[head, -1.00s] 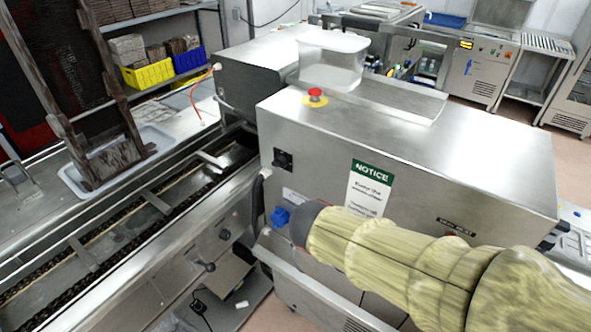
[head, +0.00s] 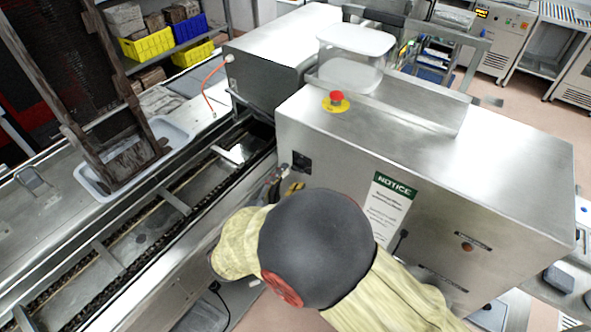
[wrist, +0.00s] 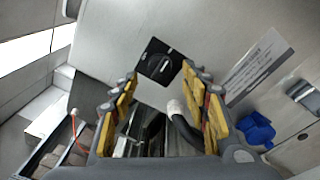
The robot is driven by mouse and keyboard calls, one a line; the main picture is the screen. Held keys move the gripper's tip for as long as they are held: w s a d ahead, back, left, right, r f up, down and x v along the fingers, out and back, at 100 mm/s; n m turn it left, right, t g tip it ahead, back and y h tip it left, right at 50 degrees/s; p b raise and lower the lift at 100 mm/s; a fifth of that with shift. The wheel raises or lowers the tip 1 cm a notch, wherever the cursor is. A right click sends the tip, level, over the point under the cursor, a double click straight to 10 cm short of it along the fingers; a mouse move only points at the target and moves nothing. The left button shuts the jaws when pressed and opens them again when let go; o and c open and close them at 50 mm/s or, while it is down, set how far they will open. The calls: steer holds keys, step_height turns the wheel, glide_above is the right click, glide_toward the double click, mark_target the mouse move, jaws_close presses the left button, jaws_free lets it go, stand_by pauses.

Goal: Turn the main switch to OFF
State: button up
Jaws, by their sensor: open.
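The main switch (wrist: 159,66) is a black rotary knob on a black square plate on the steel cabinet's side. In the wrist view it sits ahead of my gripper, between and beyond the fingertips. In the head view the switch (head: 301,162) shows small on the cabinet's left front face. My gripper (wrist: 160,90) is open and empty, its yellow-padded fingers apart and not touching the knob. In the head view my gripper (head: 283,188) is mostly hidden behind my arm, just below the switch. I cannot read the knob's position.
A red emergency button (head: 336,99) and a clear plastic bin (head: 352,62) are on the cabinet top. A notice sign (head: 388,207) is right of the switch. A blue connector (wrist: 256,129) and a dark hose (wrist: 184,128) are near my right finger. A conveyor (head: 165,215) runs at left.

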mark_target(296, 171)
steer(key=shift+x, duration=2.05)
steer(key=shift+c, duration=0.2)
steer(key=c, duration=1.1)
